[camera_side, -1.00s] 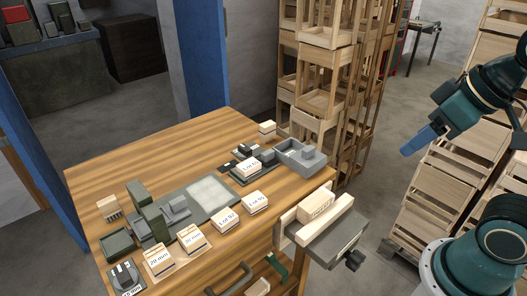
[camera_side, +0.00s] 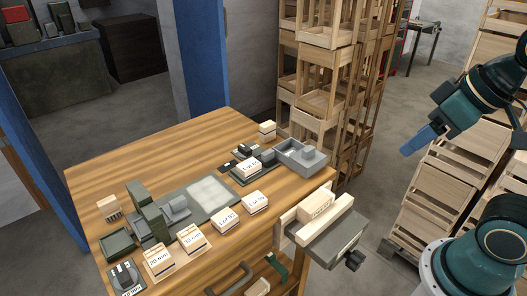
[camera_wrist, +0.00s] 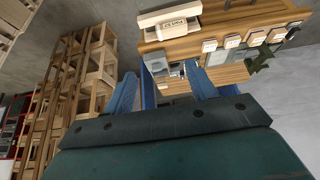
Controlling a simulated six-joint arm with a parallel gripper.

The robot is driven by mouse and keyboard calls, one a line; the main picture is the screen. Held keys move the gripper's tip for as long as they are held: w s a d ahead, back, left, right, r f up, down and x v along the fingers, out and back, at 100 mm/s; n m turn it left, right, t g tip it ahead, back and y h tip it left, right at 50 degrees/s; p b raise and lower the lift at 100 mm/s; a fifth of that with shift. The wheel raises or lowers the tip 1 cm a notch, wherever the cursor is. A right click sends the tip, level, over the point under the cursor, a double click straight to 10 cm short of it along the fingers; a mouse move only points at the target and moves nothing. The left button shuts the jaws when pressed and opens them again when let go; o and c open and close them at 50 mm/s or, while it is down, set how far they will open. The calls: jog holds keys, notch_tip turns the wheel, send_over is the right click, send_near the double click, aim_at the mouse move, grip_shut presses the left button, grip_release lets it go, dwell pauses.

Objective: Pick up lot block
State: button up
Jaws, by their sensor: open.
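Several pale wooden blocks with white labels sit on the wooden workbench (camera_side: 150,150). Two near its front edge have labels starting "Lot": one block (camera_side: 226,221) and another (camera_side: 255,203) to its right. A third lot block (camera_side: 247,170) lies on a dark fixture farther back. A printed block (camera_side: 317,206) sits in the vise at the bench's right end; it also shows upside down in the wrist view (camera_wrist: 172,26). My gripper (camera_side: 418,141), with blue fingers, hangs in the air right of the bench, far from all blocks. In the wrist view my gripper (camera_wrist: 161,88) is open and empty.
The vise (camera_side: 335,235) juts from the bench's right end. Two "mm" labelled blocks (camera_side: 160,262) (camera_side: 193,240), a grey tray (camera_side: 300,155) and a light pad (camera_side: 208,195) share the bench. Stacked wooden crates (camera_side: 325,75) stand behind. Open air lies between gripper and bench.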

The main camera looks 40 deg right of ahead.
jog(key=shift+o, duration=0.6)
jog(key=shift+w+r, duration=0.1)
jog(key=w+a+r+m+g+y, duration=0.15)
jog(key=w+m, duration=0.25)
jog(key=w, duration=0.6)
jog(key=w+a+r+m+g+y, duration=0.1)
jog(key=w+a+r+m, duration=0.3)
jog(key=w, duration=0.6)
jog(key=w+d+f+m+g+y, duration=0.2)
jog(key=w+f+m, duration=0.8)
jog(key=w+f, duration=0.5)
jog(key=shift+w+f+g, duration=0.25)
jog(key=shift+w+g, duration=0.15)
jog(key=shift+g, duration=0.15)
